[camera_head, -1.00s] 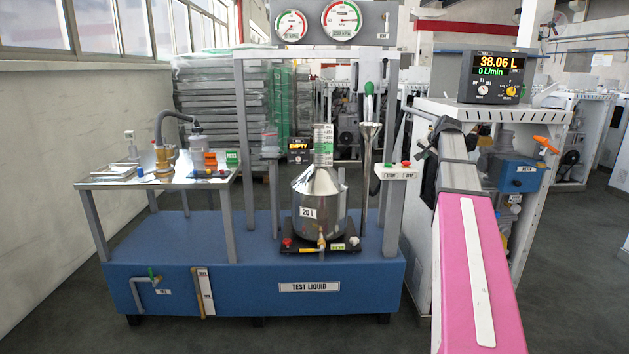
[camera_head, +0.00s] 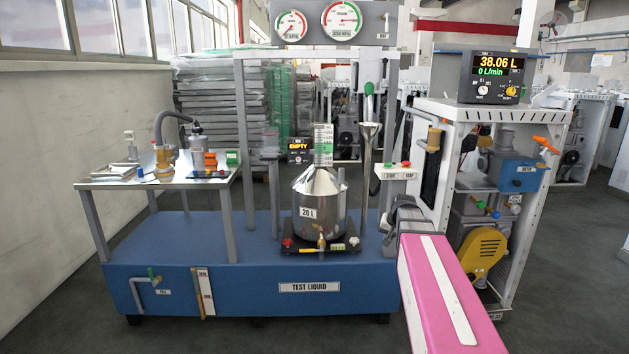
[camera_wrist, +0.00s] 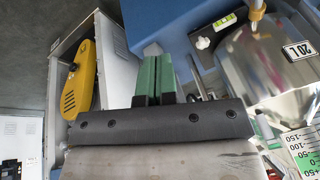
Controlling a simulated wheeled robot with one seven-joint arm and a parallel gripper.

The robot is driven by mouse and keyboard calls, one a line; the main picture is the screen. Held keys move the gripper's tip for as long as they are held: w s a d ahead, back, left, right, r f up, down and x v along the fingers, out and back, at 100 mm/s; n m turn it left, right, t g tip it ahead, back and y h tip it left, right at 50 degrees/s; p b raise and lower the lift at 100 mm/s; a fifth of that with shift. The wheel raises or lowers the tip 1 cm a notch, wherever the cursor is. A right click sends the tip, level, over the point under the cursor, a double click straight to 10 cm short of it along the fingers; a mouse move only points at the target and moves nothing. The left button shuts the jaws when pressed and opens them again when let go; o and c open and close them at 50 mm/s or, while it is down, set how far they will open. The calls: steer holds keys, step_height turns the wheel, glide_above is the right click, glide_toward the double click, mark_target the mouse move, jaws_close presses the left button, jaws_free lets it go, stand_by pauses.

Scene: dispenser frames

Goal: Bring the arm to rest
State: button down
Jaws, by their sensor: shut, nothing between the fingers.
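My arm with its pink cover (camera_head: 425,290) reaches in from the lower right of the head view. Its far end is low, beside the right end of the blue test-liquid base (camera_head: 180,285). My gripper (camera_wrist: 158,80) shows in the wrist view with its two green fingers together and nothing between them. In the head view the fingers cannot be made out. In the wrist view the steel 20 L can (camera_wrist: 265,75) is to the right of the fingers and apart from them. The yellow cover (camera_wrist: 80,80) of the dispenser is to their left.
The open dispenser cabinet (camera_head: 520,230) stands right of my arm, its display reading 38.06 L. The steel can (camera_head: 320,205) stands on the blue base, with a side table (camera_head: 110,183) at left. A small shelf with buttons (camera_head: 397,173) is above my arm's end. Floor at far right is clear.

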steer(key=s+a+f+n+g, duration=0.1)
steer(key=s+a+f+g, duration=0.1)
steer(key=s+a+f, duration=0.2)
steer(key=s+a+f+n+g+h, duration=0.1)
steer(key=s+a+f, duration=0.3)
steer(key=s+f, duration=0.7)
steer(key=s+n+g, duration=0.1)
steer(key=s, duration=0.3)
steer(key=shift+s+a+n, duration=0.15)
steer(key=shift+s+n, duration=0.1)
steer(key=shift+n, duration=0.05)
